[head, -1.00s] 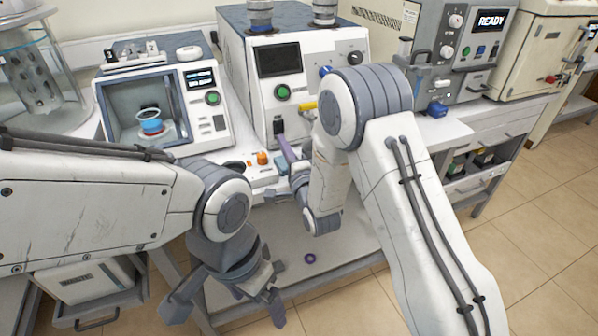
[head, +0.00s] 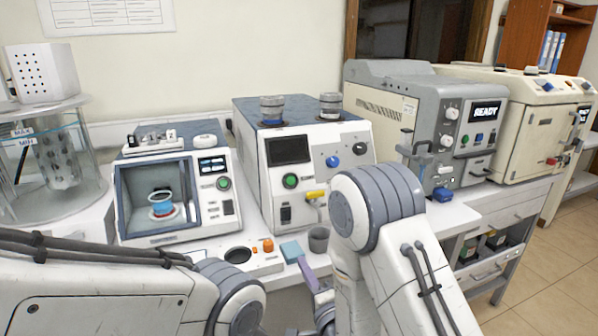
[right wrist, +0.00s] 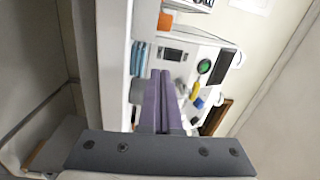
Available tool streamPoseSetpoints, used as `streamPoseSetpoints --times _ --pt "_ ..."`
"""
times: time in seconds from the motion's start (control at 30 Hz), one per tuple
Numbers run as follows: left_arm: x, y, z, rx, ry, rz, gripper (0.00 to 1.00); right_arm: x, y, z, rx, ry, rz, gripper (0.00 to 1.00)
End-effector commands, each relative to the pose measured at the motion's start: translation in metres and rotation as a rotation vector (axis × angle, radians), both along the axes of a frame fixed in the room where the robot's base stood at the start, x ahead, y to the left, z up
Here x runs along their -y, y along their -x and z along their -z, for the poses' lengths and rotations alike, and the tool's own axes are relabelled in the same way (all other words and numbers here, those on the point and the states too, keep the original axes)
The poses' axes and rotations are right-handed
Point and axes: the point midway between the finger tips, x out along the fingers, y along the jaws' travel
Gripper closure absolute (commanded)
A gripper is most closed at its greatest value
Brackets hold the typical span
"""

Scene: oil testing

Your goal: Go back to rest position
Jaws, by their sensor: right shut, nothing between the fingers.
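My right gripper (head: 304,268) shows as purple fingers low in the middle of the head view, partly hidden behind my own right arm. It also shows in the right wrist view (right wrist: 163,75), with its two purple fingers together and nothing between them. It is at the front of the bench, beside a teal block and a grey cup. My left arm comes in from the lower left of the head view, but its gripper is below the frame.
A teal block (head: 291,251), a grey cup (head: 318,239) and an orange knob (head: 267,245) are near the bench front. Behind stand a chamber machine (head: 222,211) holding a blue-and-white cup (head: 162,208), a white machine (head: 289,150) and a grey machine reading READY (head: 487,114).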

Motion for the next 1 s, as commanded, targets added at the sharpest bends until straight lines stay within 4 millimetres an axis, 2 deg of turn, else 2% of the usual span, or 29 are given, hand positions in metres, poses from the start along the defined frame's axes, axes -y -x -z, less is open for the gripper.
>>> streamPoseSetpoints --times 0.03,0.17,0.27,0.47,0.57,0.77,1.0 --pt "0.0 0.0 -0.005 0.0 0.0 0.0 0.11 -0.007 -0.001 -0.007 -0.025 0.061 -0.011 1.0" --pt "0.0 0.0 -0.013 0.0 0.0 0.0 0.11 -0.022 0.001 -0.006 -0.121 0.272 -0.053 1.0" --pt "0.0 0.0 -0.018 0.0 0.0 0.0 0.11 -0.031 0.01 -0.006 -0.192 0.436 -0.106 1.0" --pt "0.0 0.0 -0.029 0.0 0.0 0.0 0.11 -0.042 0.048 -0.01 -0.327 0.777 -0.276 1.0" --pt "0.0 0.0 -0.035 0.0 0.0 0.0 0.11 -0.042 0.076 -0.015 -0.384 0.941 -0.393 1.0" --pt "0.0 0.0 -0.047 0.0 0.0 0.0 0.11 -0.03 0.147 -0.033 -0.471 1.243 -0.687 1.0" --pt "0.0 0.0 -0.058 0.0 0.0 0.0 0.11 0.003 0.239 -0.064 -0.514 1.511 -1.092 1.0"
